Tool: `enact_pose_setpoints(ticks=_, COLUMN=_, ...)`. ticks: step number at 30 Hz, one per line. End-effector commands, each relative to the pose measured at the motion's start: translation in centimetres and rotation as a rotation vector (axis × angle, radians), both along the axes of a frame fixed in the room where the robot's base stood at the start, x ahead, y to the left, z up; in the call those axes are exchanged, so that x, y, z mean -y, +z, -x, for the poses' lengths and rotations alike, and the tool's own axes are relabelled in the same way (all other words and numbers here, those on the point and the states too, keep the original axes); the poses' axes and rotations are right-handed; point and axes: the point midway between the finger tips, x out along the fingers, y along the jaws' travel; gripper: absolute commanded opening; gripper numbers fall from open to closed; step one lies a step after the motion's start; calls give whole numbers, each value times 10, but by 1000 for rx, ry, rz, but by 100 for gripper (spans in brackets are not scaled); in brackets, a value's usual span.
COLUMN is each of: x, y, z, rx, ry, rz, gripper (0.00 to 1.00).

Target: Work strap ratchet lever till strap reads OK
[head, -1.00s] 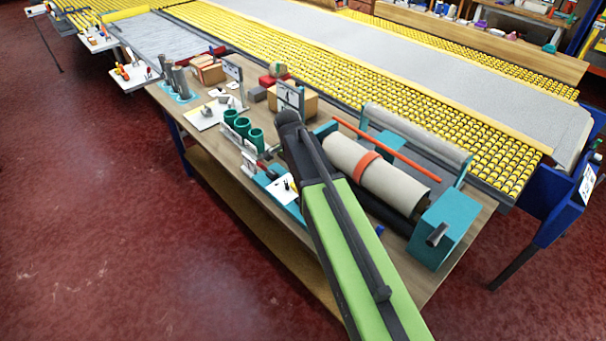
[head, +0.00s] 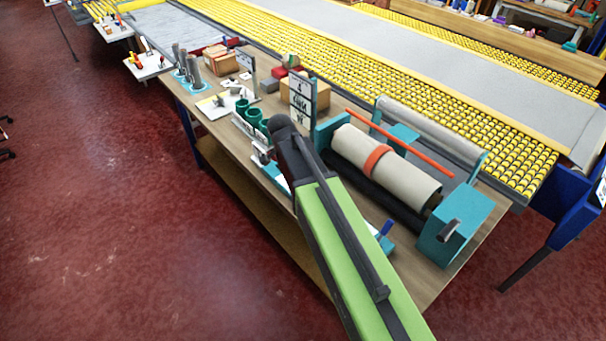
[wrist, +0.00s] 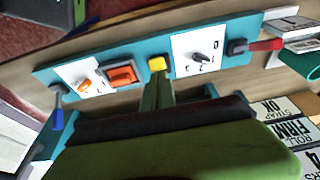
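A cream roll (head: 405,178) with an orange strap (head: 376,157) around it lies in a teal-ended cradle. In the wrist view a teal control panel (wrist: 222,62) carries a red-handled lever (wrist: 265,46) at its right end and a blue-handled lever (wrist: 58,98) at its left end. Between them are an orange knob (wrist: 84,85), a red-orange switch (wrist: 122,75), a yellow block (wrist: 157,63) and a black knob (wrist: 203,58). My gripper (wrist: 157,82) looks shut and empty, pointing at the yellow block; contact is unclear. A sign (wrist: 285,125) seems to read "ROLL FIRM" and "STRAP OK".
The sign also stands behind my arm in the head view (head: 309,97). Green cups (head: 252,118), boxes (head: 214,62) and metal cylinders (head: 190,68) crowd the bench (head: 225,130) to the left. Yellow rollers (head: 420,90) run behind. The red floor in front is clear.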

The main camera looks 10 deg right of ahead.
Motion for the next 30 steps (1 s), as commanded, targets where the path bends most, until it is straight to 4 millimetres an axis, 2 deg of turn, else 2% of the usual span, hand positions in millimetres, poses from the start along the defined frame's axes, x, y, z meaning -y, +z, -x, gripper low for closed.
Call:
enact_pose_setpoints(ticks=1, x=-5, y=-3, z=6, rx=-18, ry=2, rz=-12, gripper=0)
enact_pose_setpoints(ticks=8, x=-3, y=-1, z=6, rx=-18, ry=2, rz=-12, gripper=0)
enact_pose_setpoints(ticks=14, x=12, y=15, z=-3, rx=-10, ry=1, rz=-9, gripper=0)
enact_pose_setpoints(ticks=17, x=27, y=29, z=-10, rx=-3, ry=-1, rz=-5, gripper=0)
enact_pose_setpoints(ticks=24, x=11, y=88, z=1, rx=-1, ry=3, rz=-3, gripper=0)
enact_pose_setpoints(ticks=27, x=5, y=107, z=5, rx=0, ry=2, rz=-3, gripper=0)
enact_pose_setpoints(ticks=30, x=1, y=117, z=8, rx=-1, ry=1, rz=-2, gripper=0)
